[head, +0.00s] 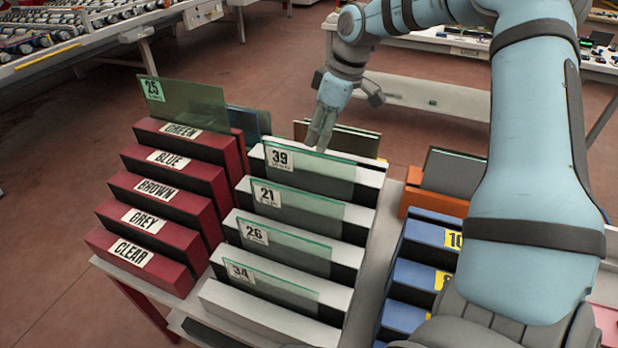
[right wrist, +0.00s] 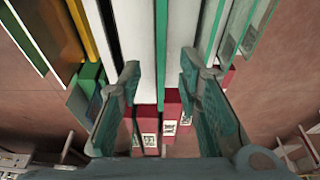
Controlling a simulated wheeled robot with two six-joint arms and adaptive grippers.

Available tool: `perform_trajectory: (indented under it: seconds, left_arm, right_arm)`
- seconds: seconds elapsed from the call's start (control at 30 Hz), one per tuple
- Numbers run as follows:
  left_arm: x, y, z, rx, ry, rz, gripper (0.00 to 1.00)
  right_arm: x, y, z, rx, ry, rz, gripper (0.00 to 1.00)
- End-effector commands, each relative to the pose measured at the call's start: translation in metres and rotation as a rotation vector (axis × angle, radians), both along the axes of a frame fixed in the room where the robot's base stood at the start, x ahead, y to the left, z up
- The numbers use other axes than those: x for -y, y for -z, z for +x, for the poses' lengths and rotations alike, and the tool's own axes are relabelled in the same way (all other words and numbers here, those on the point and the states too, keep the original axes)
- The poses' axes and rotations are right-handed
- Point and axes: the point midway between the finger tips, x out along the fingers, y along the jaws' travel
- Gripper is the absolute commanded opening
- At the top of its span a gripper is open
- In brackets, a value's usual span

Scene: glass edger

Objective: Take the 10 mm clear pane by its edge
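Clear greenish panes stand in the slots of a white stepped rack (head: 255,312), with tags 39 (head: 330,178), 21 (head: 310,212), 26 (head: 300,250) and 34 (head: 290,290). Yellow labels, one reading 10 (head: 453,239), are on a blue stepped rack (head: 428,234) to the right. I cannot tell which pane is 10 mm. My right gripper (head: 317,143) points down at the far end of the white rack, by pane 39. In the right wrist view my right gripper (right wrist: 160,72) is open, its fingers apart on either side of a thin green edge (right wrist: 160,45). Contact is not visible. My left gripper is out of view.
A red rack (head: 150,238) labelled GREEN, BLUE, BROWN, GREY and CLEAR stands left, with a green pane tagged 25 (head: 190,105) at its far end. An orange holder (head: 435,203) with a dark pane (head: 455,172) stands right. My right arm covers part of the blue rack.

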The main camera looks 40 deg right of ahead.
Motion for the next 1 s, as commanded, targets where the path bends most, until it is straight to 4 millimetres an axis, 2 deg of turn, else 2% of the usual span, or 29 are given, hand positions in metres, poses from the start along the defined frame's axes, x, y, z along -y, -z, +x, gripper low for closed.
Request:
perform_trajectory:
  seconds: [0.17, 0.4, 0.6, 0.63, 0.8, 0.83, 1.0]
  left_arm:
    - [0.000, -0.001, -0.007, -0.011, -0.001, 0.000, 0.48]
    - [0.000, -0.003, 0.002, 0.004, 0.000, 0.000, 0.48]
    - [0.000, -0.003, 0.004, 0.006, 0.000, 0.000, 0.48]
    - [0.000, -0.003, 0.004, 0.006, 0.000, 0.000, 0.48]
    - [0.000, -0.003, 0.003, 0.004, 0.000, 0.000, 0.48]
    - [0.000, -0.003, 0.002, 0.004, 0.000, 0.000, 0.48]
    - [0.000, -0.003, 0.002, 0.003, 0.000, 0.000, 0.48]
  right_arm:
    - [-0.004, 0.023, 0.006, -0.002, -0.002, -0.001, 0.32]
    - [-0.010, 0.063, 0.016, -0.001, 0.001, -0.001, 0.32]
    - [-0.010, 0.066, 0.017, 0.001, 0.003, 0.000, 0.32]
    - [-0.010, 0.066, 0.017, 0.001, 0.002, 0.000, 0.30]
    - [-0.010, 0.065, 0.016, 0.002, 0.002, 0.001, 0.03]
    - [-0.010, 0.065, 0.016, 0.002, 0.002, 0.001, 0.00]
    - [-0.010, 0.065, 0.016, 0.002, 0.002, 0.001, 0.00]
